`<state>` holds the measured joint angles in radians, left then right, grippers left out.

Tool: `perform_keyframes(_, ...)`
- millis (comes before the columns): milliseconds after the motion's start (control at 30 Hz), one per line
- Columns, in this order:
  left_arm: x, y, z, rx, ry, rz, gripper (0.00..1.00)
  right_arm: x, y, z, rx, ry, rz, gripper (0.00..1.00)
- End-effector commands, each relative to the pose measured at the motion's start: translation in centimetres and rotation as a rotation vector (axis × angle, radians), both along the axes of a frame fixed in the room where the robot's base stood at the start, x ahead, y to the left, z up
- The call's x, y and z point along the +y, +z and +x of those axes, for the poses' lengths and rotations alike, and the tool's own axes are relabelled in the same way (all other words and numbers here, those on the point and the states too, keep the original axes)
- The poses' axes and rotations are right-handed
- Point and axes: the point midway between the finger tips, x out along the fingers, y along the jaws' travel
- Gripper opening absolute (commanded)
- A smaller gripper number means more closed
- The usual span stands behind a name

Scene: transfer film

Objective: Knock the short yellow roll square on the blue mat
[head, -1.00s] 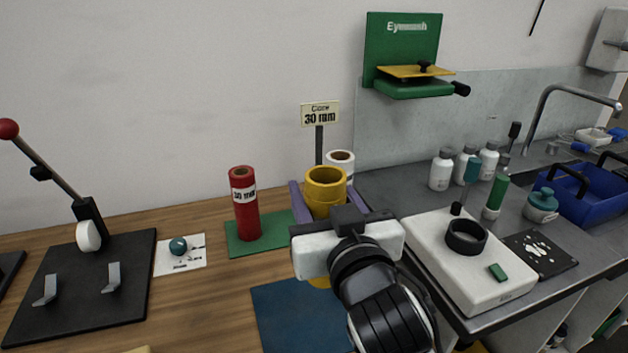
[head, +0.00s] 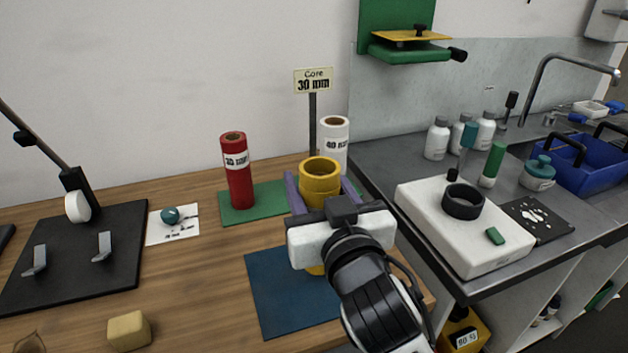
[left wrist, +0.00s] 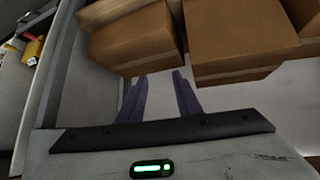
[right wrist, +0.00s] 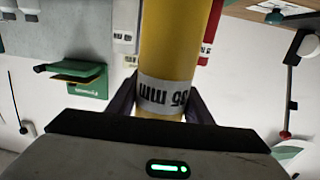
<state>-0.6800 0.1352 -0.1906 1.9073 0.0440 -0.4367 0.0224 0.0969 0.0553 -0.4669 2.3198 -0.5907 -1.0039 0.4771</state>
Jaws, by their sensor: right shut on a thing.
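The yellow roll (head: 320,172) stands about upright in the head view, its open core facing up. My right gripper (head: 322,196) is shut on it, with purple fingers on either side. In the right wrist view the yellow roll (right wrist: 178,45) fills the space between the fingers, its white label upside down. The blue mat (head: 280,300) lies below on the wooden bench. A bit of yellow shows under the gripper over the mat; whether the roll touches the mat is hidden. My left gripper (left wrist: 158,95) is open and empty, facing cardboard boxes.
A red roll (head: 238,175) stands on a green mat (head: 270,196), with a white roll (head: 333,145) and the "Core 30 mm" sign (head: 313,80) behind. A wooden block (head: 129,331) lies at front left. A white device (head: 480,240) stands to the right.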

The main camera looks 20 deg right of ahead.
Motion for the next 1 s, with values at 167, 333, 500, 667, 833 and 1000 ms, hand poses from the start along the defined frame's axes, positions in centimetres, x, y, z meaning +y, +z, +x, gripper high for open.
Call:
perform_keyframes(167,0.0,0.0,0.1,-0.002,0.0,0.0,0.31,0.0,0.1,0.0,-0.003,0.0,0.0,0.0)
perform_keyframes(333,0.0,-0.6,0.1,-0.003,0.0,-0.001,0.31,0.0,-0.8,0.0,-0.002,0.0,0.001,0.0)
perform_keyframes(500,0.0,-1.7,-0.1,-0.001,0.0,-0.002,0.31,0.0,-2.3,0.0,-0.002,0.0,0.001,0.0)
perform_keyframes(667,0.0,-2.6,-0.3,0.003,0.0,-0.001,0.31,0.0,-3.5,0.0,-0.002,0.0,0.0,0.0)
perform_keyframes(833,0.0,-2.1,-0.4,0.006,0.0,0.0,0.31,0.0,-2.9,0.0,-0.002,0.0,0.0,0.0)
perform_keyframes(1000,0.0,-0.8,-0.4,0.006,0.0,0.0,0.31,0.0,-1.7,0.0,-0.002,0.0,0.001,0.0)
